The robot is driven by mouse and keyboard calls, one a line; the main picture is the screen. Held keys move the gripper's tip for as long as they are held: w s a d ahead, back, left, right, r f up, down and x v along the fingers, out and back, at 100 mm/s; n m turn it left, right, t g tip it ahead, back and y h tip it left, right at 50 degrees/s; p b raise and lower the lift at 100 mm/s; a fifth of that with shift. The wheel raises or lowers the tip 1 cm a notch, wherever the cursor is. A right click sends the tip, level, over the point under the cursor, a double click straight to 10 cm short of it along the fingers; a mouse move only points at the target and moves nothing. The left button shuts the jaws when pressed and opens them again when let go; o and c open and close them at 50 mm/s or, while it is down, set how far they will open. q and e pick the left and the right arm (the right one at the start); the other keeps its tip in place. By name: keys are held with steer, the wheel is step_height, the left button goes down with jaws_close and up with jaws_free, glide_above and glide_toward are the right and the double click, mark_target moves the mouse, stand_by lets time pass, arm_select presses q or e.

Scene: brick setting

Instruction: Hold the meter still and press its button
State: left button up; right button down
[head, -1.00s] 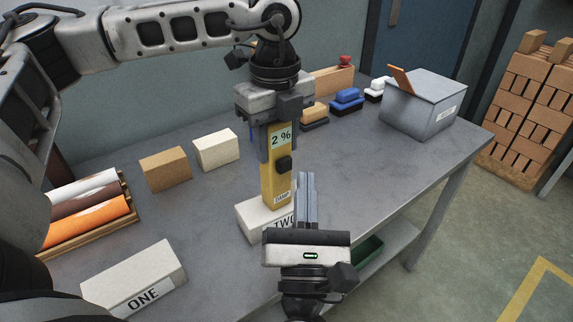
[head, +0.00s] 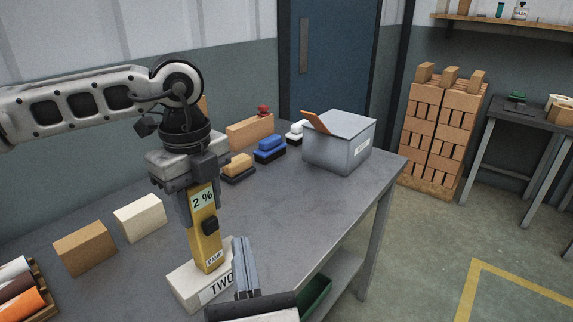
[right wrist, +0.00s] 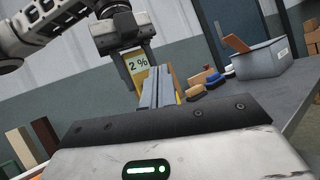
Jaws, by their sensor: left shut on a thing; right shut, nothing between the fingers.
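The yellow damp meter (head: 207,250) stands upright on the white brick marked TWO (head: 190,287). Its display reads 2 % and a black button (head: 209,226) sits on its front. My left gripper (head: 200,200) is shut on the meter's upper part from above. My right gripper (head: 243,265) is shut and empty, just in front and to the right of the meter's lower part. In the right wrist view the shut fingers (right wrist: 157,87) cover most of the meter below its display (right wrist: 138,65), so the button is hidden there. I cannot tell whether the fingertips touch the meter.
Two plain bricks, one tan (head: 85,248) and one cream (head: 140,218), stand to the left. Rolls (head: 22,290) lie at the table's left edge. Brushes (head: 269,149) and a grey box (head: 340,143) stand at the back. The table's right middle is clear.

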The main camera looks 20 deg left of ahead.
mark_target(213, 228)
steer(key=shift+s+a+f, duration=0.1)
steer(key=shift+s+f, duration=0.05)
steer(key=shift+s, duration=0.05)
steer(key=d+n+g+y, duration=0.2)
steer(key=d+n+g, duration=0.2)
steer(key=n, duration=1)
steer(key=s+d+n+g+y, duration=0.1)
steer(key=d+n+g, duration=0.3)
steer(key=n+g, duration=0.5)
steer(key=n+y, duration=0.1)
steer(key=n, duration=0.4)
steer(key=shift+s+d+f+g+y, duration=0.15)
steer(key=shift+s+d+g+y, duration=0.05)
steer(key=shift+d+g+y, duration=0.2)
steer(key=shift+a, duration=0.1)
steer(key=x, duration=1.4)
